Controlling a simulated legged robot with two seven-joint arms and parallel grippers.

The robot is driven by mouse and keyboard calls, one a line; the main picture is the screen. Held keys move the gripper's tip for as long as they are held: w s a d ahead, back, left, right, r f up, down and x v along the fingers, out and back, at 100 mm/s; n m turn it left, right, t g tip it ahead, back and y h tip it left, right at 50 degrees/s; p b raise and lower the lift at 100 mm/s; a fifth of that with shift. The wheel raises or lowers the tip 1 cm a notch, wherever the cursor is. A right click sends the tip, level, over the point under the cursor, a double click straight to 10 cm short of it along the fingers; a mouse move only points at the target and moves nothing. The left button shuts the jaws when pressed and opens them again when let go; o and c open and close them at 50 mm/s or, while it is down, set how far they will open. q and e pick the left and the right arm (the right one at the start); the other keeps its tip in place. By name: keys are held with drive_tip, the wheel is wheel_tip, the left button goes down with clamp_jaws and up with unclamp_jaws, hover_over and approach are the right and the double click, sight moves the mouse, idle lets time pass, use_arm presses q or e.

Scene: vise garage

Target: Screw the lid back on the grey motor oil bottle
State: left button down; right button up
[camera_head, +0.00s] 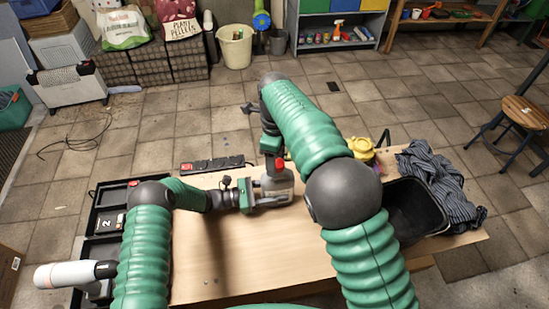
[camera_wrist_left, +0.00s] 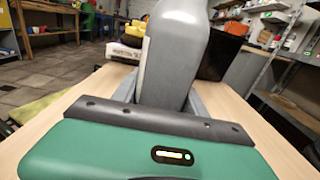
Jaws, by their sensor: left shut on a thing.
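The grey motor oil bottle (camera_head: 279,184) stands upright on the wooden table. My left gripper (camera_head: 270,198) is shut around its body from the left. In the left wrist view the grey bottle (camera_wrist_left: 172,62) fills the space between the fingers; its top is out of frame. My right gripper (camera_head: 272,152) points down right over the bottle's top. A small red part (camera_head: 280,163), perhaps the lid, shows at the bottle's top beside the right gripper. Whether the right fingers grip it is too small to tell.
A black bin (camera_head: 414,216) with a dark striped cloth (camera_head: 438,180) and a yellow object (camera_head: 361,148) are at the table's right. A black tray (camera_head: 104,212) lies at the left, a dark strip (camera_head: 212,165) at the back edge. The table's front middle (camera_head: 260,255) is clear.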

drive_tip(key=shift+r, duration=0.1)
wheel_tip(320, 180, up, 4)
drive_tip(key=shift+r, duration=0.15)
drive_tip(key=shift+c, duration=0.5)
